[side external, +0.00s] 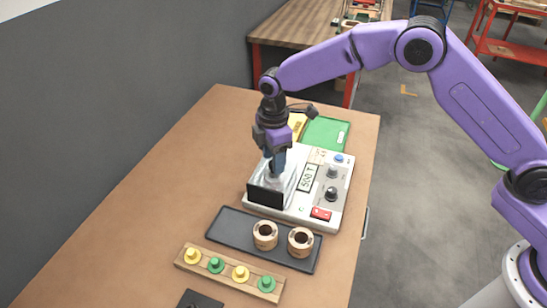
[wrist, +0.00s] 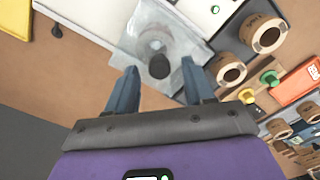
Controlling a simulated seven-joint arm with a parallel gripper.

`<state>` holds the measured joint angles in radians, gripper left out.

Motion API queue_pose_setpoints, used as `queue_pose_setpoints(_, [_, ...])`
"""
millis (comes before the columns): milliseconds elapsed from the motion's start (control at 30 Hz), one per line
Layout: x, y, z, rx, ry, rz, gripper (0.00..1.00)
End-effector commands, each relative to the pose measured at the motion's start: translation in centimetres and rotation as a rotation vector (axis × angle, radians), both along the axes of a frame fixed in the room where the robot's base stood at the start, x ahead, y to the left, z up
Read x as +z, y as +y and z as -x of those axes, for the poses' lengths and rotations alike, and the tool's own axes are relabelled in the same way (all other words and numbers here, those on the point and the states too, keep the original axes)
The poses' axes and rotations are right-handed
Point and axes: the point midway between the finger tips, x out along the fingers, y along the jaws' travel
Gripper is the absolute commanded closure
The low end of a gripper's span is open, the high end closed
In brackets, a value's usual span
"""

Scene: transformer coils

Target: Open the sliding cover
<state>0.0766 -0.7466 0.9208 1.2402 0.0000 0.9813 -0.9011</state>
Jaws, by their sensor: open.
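The sliding cover (side external: 283,181) is a pale, see-through plate on the left part of the white tester box, with a black panel (side external: 265,197) at its near end. In the wrist view the cover (wrist: 135,35) shows as a grey translucent square with a dark round knob (wrist: 159,66) on it. My gripper (side external: 277,168) points down over the cover. In the wrist view my gripper (wrist: 158,80) is open, one finger on each side of the knob in the picture. I cannot tell whether the fingertips are level with the knob or above it.
The tester's right side (side external: 328,185) carries a display, dark knobs, a blue button and a red switch. A black tray (side external: 228,226) in front holds two coils. A wooden rack (side external: 228,273) bears yellow and green pegs. A green tray (side external: 325,132) lies behind. The table's left is clear.

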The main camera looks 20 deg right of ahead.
Motion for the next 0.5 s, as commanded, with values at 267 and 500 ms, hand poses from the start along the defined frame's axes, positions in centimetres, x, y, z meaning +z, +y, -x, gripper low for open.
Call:
queue_pose_setpoints(267, [-0.88, -0.01, -0.01, 0.0, -0.001, 0.0, 0.47])
queue_pose_setpoints(500, [-0.84, -0.01, -0.01, 0.0, -0.001, -0.001, 0.77])
